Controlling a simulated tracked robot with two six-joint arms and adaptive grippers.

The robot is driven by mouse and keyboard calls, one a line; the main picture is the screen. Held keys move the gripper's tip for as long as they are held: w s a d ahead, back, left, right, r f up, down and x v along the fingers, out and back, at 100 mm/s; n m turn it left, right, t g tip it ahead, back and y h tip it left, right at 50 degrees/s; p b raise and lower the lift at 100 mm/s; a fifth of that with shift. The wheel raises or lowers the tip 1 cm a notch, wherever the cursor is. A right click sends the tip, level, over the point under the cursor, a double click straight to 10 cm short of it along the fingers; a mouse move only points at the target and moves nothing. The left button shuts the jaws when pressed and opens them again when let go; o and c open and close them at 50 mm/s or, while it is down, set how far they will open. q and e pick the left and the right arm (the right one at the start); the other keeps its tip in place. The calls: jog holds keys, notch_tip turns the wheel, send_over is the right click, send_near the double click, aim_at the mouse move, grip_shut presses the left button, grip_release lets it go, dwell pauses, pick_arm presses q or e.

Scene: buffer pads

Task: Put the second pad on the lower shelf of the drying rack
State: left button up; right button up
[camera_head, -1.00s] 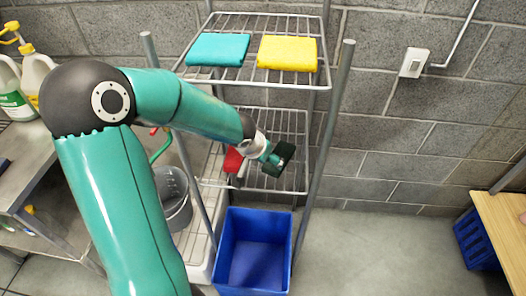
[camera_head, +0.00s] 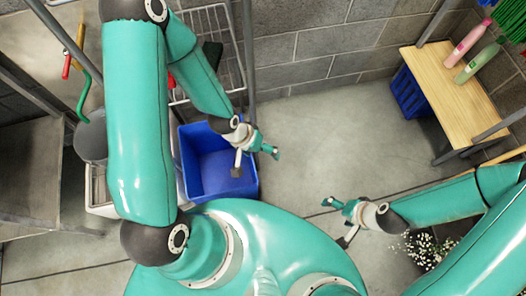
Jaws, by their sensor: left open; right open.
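The drying rack's lower wire shelf (camera_head: 233,72) shows at the top, partly behind my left arm. A dark green pad (camera_head: 212,54) lies on it, partly covered by the arm. A bit of red (camera_head: 171,81), likely a red pad, shows left of it. My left gripper (camera_head: 257,161) is open and empty, in front of the shelf and above the right edge of the blue bin. My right gripper (camera_head: 334,222) is open and empty over the floor at lower right. The upper shelf is out of view.
A blue bin (camera_head: 250,183) stands below the rack. White flowers (camera_head: 425,247) are under my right arm. The middle floor is clear.

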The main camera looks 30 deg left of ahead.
pick_arm(q)
jog(key=s+d+f+g, duration=0.1)
jog(key=s+d+f, duration=0.2)
jog(key=s+f, duration=0.1)
jog(key=shift+s+d+f, duration=0.15)
jog(key=shift+s, duration=0.55)
